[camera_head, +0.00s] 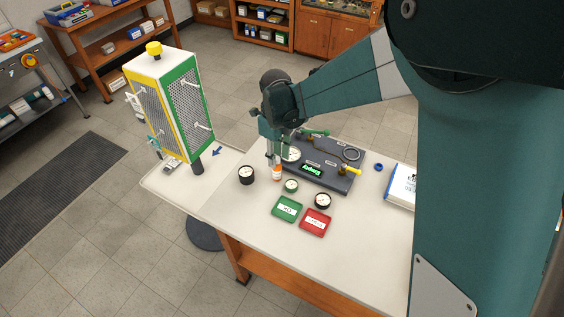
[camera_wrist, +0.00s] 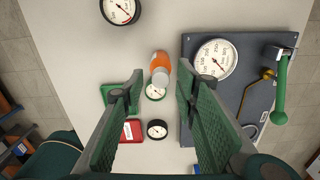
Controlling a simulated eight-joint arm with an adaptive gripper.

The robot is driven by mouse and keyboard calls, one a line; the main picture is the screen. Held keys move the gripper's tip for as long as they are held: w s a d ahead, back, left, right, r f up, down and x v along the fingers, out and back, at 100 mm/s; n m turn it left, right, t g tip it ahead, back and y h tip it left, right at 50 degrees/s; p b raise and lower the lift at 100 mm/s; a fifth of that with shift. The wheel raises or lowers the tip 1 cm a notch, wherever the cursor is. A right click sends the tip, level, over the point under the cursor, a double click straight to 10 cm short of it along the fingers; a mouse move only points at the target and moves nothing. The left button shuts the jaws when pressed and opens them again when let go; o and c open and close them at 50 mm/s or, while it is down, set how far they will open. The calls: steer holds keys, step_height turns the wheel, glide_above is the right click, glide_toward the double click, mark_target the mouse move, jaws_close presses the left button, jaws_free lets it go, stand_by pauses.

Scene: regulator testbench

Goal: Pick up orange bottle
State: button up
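The orange bottle (camera_head: 277,173) stands on the white table, just left of the dark testbench panel. It has an orange body and a white part. In the wrist view the orange bottle (camera_wrist: 160,68) shows between and beyond my two green finger pads. My gripper (camera_head: 271,160) is above the table close to the bottle. In the wrist view my gripper (camera_wrist: 157,95) has its fingers wide apart, with nothing held between them. Whether a finger touches the bottle cannot be told.
The testbench panel (camera_head: 325,179) carries a large gauge (camera_wrist: 216,59) and a green-handled lever (camera_wrist: 281,90). Loose gauges (camera_head: 246,174) (camera_head: 323,201) and a small green gauge (camera_head: 291,186) lie nearby. A green tray (camera_head: 287,209) and red tray (camera_head: 315,222) sit in front. A yellow-green mesh cage (camera_head: 175,105) stands left.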

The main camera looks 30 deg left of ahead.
mark_target(277, 171)
steer(key=shift+f, duration=0.6)
steer(key=shift+f, duration=0.1)
steer(key=shift+f, duration=1.15)
steer(key=shift+f, duration=0.1)
steer(key=shift+a+f, duration=0.1)
steer(key=shift+f, duration=2.4)
steer(key=shift+c, duration=0.3)
steer(key=c, duration=0.6)
